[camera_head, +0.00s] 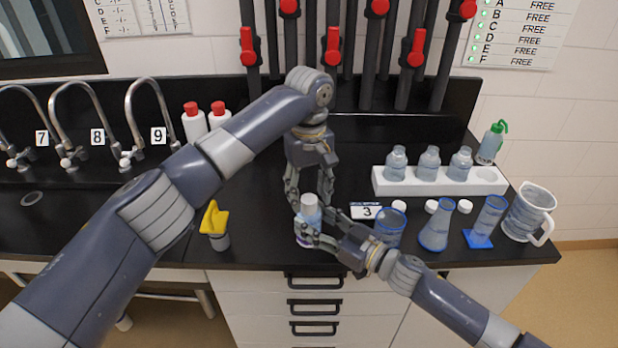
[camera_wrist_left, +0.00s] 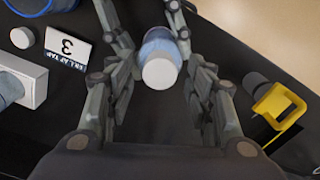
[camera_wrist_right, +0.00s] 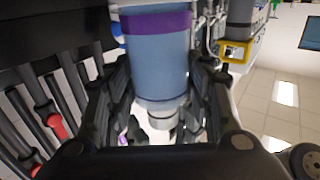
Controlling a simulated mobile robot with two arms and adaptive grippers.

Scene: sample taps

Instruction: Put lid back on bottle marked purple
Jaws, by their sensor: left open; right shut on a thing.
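The bottle marked with a purple band (camera_wrist_right: 155,22) stands upright near the bench's front edge; its body (camera_head: 308,226) is pale blue. My right gripper (camera_head: 318,226) is shut on its body from the right. A white lid (camera_head: 310,199) sits on top of the bottle; it also shows in the left wrist view (camera_wrist_left: 159,73). I cannot tell whether it is fully tightened. My left gripper (camera_head: 309,206) points down from above, its open fingers on either side of the lid, apparently apart from it.
A white rack (camera_head: 402,188) holds three uncapped bottles, with loose white caps (camera_head: 399,206) before it. A sign 3 (camera_head: 366,212), beaker, flask, cylinder and jug (camera_head: 528,213) stand right. A yellow-topped item (camera_head: 214,220) stands left. Taps line the far left.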

